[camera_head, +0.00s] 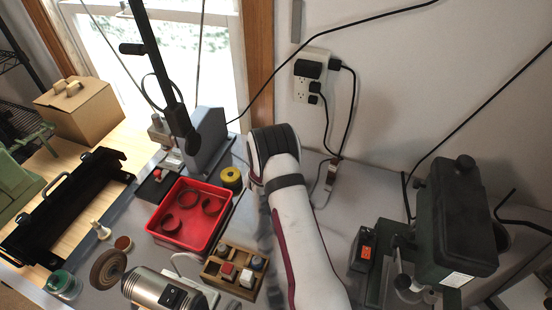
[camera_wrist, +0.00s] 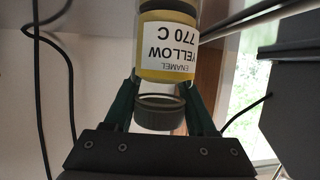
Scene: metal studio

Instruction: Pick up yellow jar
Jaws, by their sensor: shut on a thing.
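The yellow jar (camera_wrist: 167,62) fills the upper middle of the wrist view. It has a yellow and white label whose words "ENAMEL YELLOW 770 C" appear upside down, and a dark ribbed cap at its lower end in the picture. My gripper (camera_wrist: 163,92) is shut on the jar, with one dark green finger on each side. In the head view my white arm hides the gripper. A round yellow thing with a dark centre (camera_head: 231,179) shows left of my wrist there; I cannot tell whether it is the same jar.
A red tray (camera_head: 190,240) with dark rings stands left of my arm. In front of it are a wooden block holder (camera_head: 214,272) and a silver grinder motor (camera_head: 160,290). A dark green machine (camera_head: 455,225) stands at right. Bare bench shows right of my wrist.

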